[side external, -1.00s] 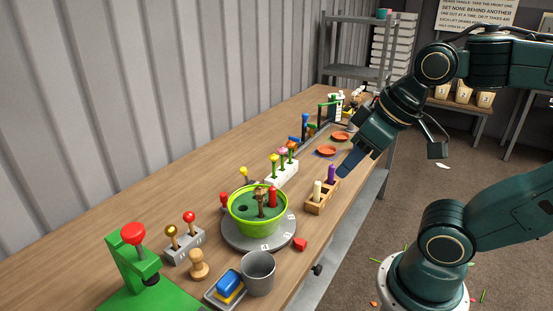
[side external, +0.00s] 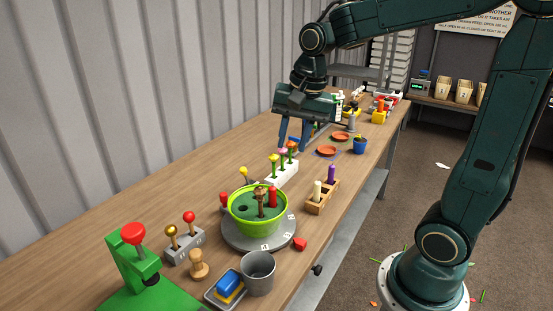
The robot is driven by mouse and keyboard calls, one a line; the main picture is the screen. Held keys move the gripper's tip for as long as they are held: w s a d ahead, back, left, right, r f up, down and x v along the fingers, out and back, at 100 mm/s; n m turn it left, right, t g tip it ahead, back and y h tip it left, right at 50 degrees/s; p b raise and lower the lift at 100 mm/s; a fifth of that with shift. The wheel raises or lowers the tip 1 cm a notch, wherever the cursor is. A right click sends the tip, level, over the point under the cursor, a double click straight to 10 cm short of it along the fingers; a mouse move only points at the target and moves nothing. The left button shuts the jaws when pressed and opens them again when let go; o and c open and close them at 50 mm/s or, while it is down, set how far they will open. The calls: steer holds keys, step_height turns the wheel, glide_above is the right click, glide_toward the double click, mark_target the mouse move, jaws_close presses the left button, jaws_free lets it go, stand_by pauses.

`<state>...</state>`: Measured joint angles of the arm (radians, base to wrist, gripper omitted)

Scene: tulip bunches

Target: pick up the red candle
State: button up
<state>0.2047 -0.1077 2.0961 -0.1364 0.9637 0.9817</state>
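A red candle-like cylinder (side external: 272,196) stands upright in the lime-green bowl (side external: 240,221), beside a brown figure-like piece (side external: 260,197). The bowl rests on a grey round turntable (side external: 287,233) with markings on its rim. My gripper (side external: 293,144) is above the table, well behind the bowl, over the area by the white block of flower-like pegs. The lower part of the red cylinder is hidden by the bowl's rim or filling.
A wooden holder (side external: 316,208) with a cream candle (side external: 317,189) and a purple candle (side external: 332,174) stands right of the bowl. A white block (side external: 283,177) with coloured pegs is behind it. A grey cup (side external: 258,273) and a green press (side external: 133,262) are in front. Orange dishes (side external: 327,150) lie farther back.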

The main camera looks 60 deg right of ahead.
mark_target(273, 187)
steer(key=w+d+f+m+g+y, duration=0.1)
steer(key=w+d+f+m+g, duration=0.1)
steer(key=w+d+f+m, duration=0.5)
steer(key=shift+m, duration=0.5)
steer(key=shift+w+a+f, duration=0.2)
steer(key=shift+a+f, duration=0.15)
steer(key=shift+f, duration=1.15)
steer(key=shift+w+a+f, duration=0.2)
steer(key=shift+a+f, duration=0.15)
steer(key=shift+f, duration=1.1)
steer(key=shift+w+a+f, duration=0.2)
steer(key=shift+a+f, duration=0.15)
steer(key=shift+f, duration=1.15)
steer(key=shift+f, duration=0.1)
steer(key=shift+a+f, duration=0.15)
steer(key=shift+f, duration=1.1)
steer(key=shift+a+f, duration=0.1)
steer(key=shift+f, duration=1.15)
steer(key=shift+c, duration=0.2)
jaws_close()
